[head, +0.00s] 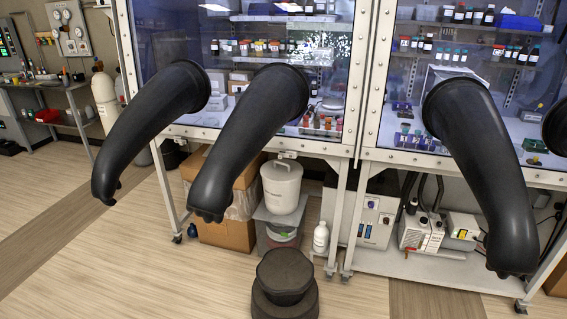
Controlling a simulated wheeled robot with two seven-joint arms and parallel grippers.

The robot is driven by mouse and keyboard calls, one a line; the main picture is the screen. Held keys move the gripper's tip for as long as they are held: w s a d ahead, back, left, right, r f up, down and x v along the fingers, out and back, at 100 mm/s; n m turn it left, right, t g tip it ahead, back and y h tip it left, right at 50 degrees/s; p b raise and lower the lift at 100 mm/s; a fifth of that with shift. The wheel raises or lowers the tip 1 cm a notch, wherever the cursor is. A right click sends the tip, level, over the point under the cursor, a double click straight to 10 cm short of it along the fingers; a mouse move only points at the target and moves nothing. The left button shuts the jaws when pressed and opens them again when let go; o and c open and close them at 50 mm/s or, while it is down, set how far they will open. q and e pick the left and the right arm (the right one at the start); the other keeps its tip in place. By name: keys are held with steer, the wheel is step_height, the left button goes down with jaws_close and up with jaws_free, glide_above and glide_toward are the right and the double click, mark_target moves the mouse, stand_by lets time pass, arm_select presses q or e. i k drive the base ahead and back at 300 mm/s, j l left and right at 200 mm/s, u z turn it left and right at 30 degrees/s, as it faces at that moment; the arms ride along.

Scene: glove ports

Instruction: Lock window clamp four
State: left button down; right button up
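The glove box has a left window (235,60) and a right window (410,75), both in pale metal frames with small round fasteners. No clamp can be told apart clearly, and I cannot tell which is clamp four or whether it is locked. A small fitting (287,155) shows at the lower edge of the left window frame. Neither of my grippers is in view.
Under the box stand a cardboard box (225,205), a white lidded bucket (282,187), a white bottle (321,237) and boxed instruments (375,222). A dark round stool-like object (285,280) stands in front. The wooden floor (110,260) at left is clear.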

mark_target(282, 154)
steer(key=i+l, duration=0.2)
steer(key=i, duration=0.25)
steer(key=i+l+z, duration=0.1)
steer(key=i, duration=0.35)
steer(key=i+l+z, duration=0.1)
steer(key=i+l, duration=0.15)
steer(key=i, duration=0.2)
